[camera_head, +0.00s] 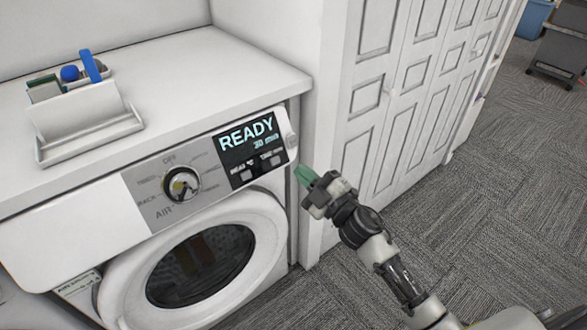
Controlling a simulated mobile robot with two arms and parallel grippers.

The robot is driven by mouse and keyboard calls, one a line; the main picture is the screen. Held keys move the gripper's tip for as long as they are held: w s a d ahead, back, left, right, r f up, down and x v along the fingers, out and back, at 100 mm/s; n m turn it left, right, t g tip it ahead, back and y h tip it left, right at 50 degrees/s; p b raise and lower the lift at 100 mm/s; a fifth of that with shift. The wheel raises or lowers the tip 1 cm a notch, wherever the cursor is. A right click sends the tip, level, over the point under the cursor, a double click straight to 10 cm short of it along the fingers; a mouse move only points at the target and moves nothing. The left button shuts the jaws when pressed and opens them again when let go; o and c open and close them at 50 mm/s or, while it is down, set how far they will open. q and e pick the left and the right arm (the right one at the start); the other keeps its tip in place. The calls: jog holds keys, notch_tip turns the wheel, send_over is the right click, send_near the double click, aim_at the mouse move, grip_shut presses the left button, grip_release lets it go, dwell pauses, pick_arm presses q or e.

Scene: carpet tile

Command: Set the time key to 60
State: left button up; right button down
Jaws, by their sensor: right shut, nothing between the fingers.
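The white front-loading machine (80,240) stands at the left with its round door (135,290) closed. Its dark display (235,150) reads READY and 30 min. Below the text are small labels and two grey keys; the right one is the time key (276,161), whose label is partly legible. A round dial (183,184) sits left of the display. My right gripper (302,174), with green fingertips, is shut and empty. In the picture it is just right of the panel's right edge, apart from the time key. My left gripper is out of view.
A white counter (190,75) runs above the machine and carries a white holder (85,115) with blue and green items. White panelled closet doors (400,80) stand behind my right arm. Grey carpet (480,190) is open at the right; bins stand far off.

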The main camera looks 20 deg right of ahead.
aim_at(275, 161)
jog(key=shift+s+r+n, duration=0.15)
jog(key=shift+r+n, duration=0.15)
jog(key=shift+r, duration=0.25)
jog(key=shift+f, duration=0.1)
jog(key=shift+w+a+f+b, duration=0.45)
jog(key=shift+w+f+b, duration=0.35)
jog(key=shift+w, duration=0.45)
jog(key=shift+w+a+f+b, duration=0.4)
jog(key=shift+w+f+b, duration=0.1)
jog(key=shift+w+b, duration=0.65)
jog(key=shift+w+a+f+b, duration=0.45)
jog(key=shift+w+f+b, duration=0.3)
jog(key=shift+w, duration=0.55)
